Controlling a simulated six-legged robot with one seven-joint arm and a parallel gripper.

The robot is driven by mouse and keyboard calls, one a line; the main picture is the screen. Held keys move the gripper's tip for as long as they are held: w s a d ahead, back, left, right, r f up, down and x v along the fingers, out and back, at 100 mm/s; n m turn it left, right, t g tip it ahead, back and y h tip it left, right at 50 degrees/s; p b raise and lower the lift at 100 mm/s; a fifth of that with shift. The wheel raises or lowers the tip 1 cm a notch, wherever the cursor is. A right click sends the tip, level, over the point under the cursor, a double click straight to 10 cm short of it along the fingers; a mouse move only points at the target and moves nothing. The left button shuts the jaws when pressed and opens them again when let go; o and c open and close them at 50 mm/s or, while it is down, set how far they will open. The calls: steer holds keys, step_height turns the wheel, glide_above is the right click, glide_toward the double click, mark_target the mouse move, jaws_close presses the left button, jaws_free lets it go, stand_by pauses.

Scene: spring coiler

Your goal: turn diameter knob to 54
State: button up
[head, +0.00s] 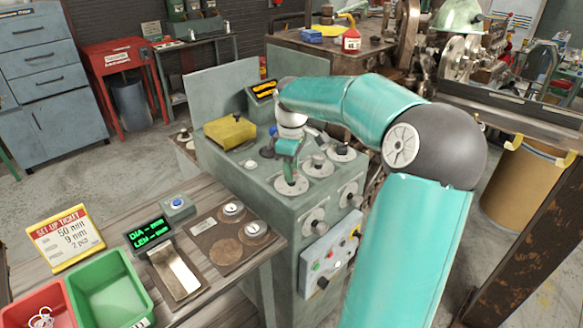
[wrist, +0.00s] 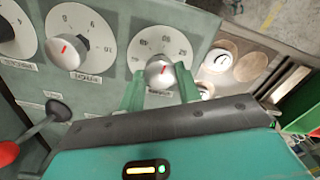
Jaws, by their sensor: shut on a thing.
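The knob held by my gripper (wrist: 160,92) is a silver grip (wrist: 160,70) with a red pointer line on a round white dial (wrist: 146,46). My green fingers stand on either side of the knob and are shut on it. The dial's numbers and the label below are too blurred to read surely, so I cannot tell the setting. In the head view, my gripper (head: 287,160) reaches down over a white dial (head: 291,186) on the machine's sloped top; the fingers partly hide its knob.
Other dials (head: 318,166) and front knobs (head: 313,222) sit close by on the grey-green machine. The bench holds a green display (head: 148,232), a set-up ticket reading 50 mm (head: 65,237) and bins (head: 108,292).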

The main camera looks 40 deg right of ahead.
steer(key=m, duration=0.5)
steer(key=shift+w, duration=0.1)
steer(key=m, duration=1.3)
steer(key=shift+m, duration=0.3)
stand_by(0.3)
steer(key=o, duration=1)
